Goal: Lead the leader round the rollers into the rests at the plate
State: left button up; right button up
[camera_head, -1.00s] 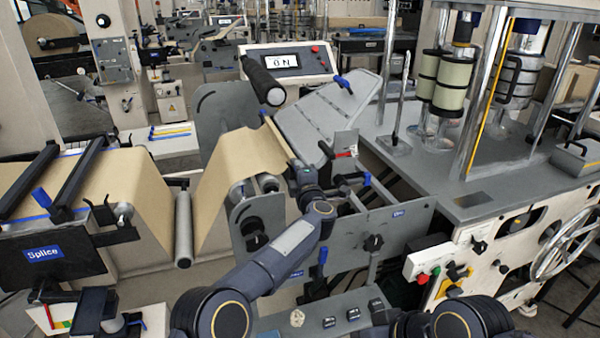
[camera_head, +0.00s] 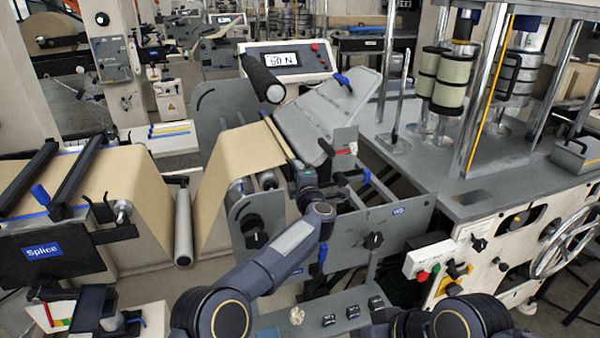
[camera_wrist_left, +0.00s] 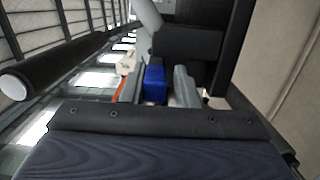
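The tan kraft leader (camera_head: 240,160) rises in the head view from behind the lower roller (camera_head: 183,228), over the small rollers (camera_head: 267,180), to the slanted grey plate (camera_head: 325,115). Its far edge has a thin dark bar (camera_head: 277,137) along the plate's lower left edge. My left gripper (camera_head: 297,168) is at the bar's near end, seemingly touching it. Its fingers are hidden, so its opening and the bar's seating in the rests cannot be told. The left wrist view shows a dark surface and a blue part (camera_wrist_left: 154,84), with no clear fingertips. My right gripper is out of view.
A black roller (camera_head: 262,78) stands above the leader. A display (camera_head: 285,60) is behind it, its digits hard to read. The splice table (camera_head: 42,253) is at left. The grey machine deck (camera_head: 480,190) with posts is at right. A side plate (camera_head: 400,225) stands close to my left arm.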

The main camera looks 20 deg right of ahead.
pick_arm(q)
jog(key=o, duration=0.3)
